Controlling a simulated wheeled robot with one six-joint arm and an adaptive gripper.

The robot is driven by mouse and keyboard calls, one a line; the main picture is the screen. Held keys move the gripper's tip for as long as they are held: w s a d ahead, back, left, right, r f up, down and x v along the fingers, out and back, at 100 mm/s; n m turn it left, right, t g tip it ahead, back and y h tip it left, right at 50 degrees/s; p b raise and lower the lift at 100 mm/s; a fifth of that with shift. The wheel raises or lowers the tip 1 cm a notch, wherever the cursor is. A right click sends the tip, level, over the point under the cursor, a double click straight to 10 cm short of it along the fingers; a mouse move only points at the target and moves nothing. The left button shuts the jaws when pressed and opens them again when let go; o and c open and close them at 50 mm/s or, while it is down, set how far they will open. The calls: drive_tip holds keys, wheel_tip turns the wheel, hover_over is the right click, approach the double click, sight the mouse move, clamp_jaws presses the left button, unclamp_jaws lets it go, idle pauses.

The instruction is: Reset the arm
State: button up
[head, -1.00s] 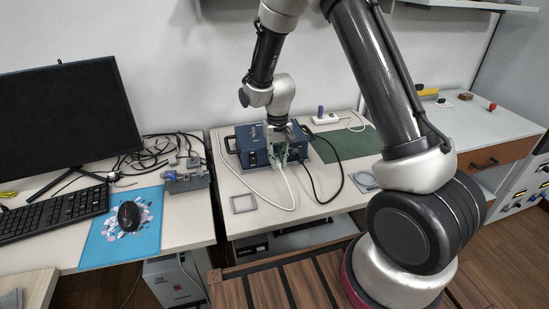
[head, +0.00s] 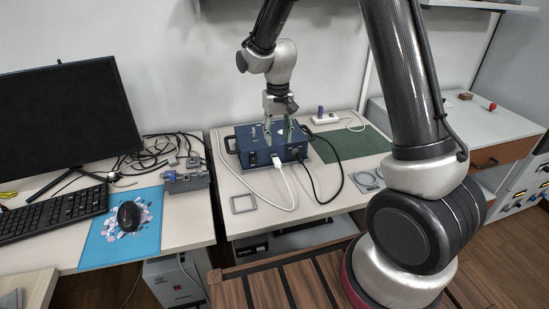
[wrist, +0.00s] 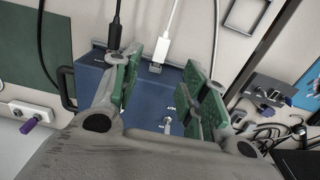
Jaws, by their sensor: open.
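My gripper (head: 277,126) is above the blue box (head: 262,150) on the middle table, pointing down. In the wrist view my gripper (wrist: 161,98) has its green-padded fingers spread well apart with nothing between them. The blue box (wrist: 150,103) lies below the fingers. A white cable (head: 284,178) and a black cable (head: 311,176) are plugged into the front of the box. The white plug (wrist: 157,62) and the black plug (wrist: 115,55) also show in the wrist view. I cannot tell the exact gap between fingertips and box top.
A green mat (head: 351,144) and a white power strip (head: 325,119) lie to the right of the box. A grey square frame (head: 243,203) lies at its front left. A monitor (head: 67,122), keyboard (head: 52,211) and mouse (head: 129,215) are at the left.

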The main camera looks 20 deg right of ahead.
wheel_tip(320, 180, up, 3)
drive_tip(key=shift+f, duration=0.1)
drive_tip(key=s+d+r+t, duration=0.1)
drive_tip(key=s+d+r, duration=0.3)
drive_tip(key=s, duration=0.5)
drive_tip(key=s+d+r+t, duration=0.2)
drive_tip(key=s+d+r, duration=0.3)
drive_tip(key=s+r, duration=0.3)
drive_tip(key=s+d+r+t, duration=0.1)
drive_tip(key=s+d+r, duration=0.4)
drive_tip(key=s, duration=0.6)
drive_tip(key=shift+d+r, duration=0.15)
drive_tip(key=shift+r, duration=0.25)
drive_tip(key=shift+c, duration=0.2)
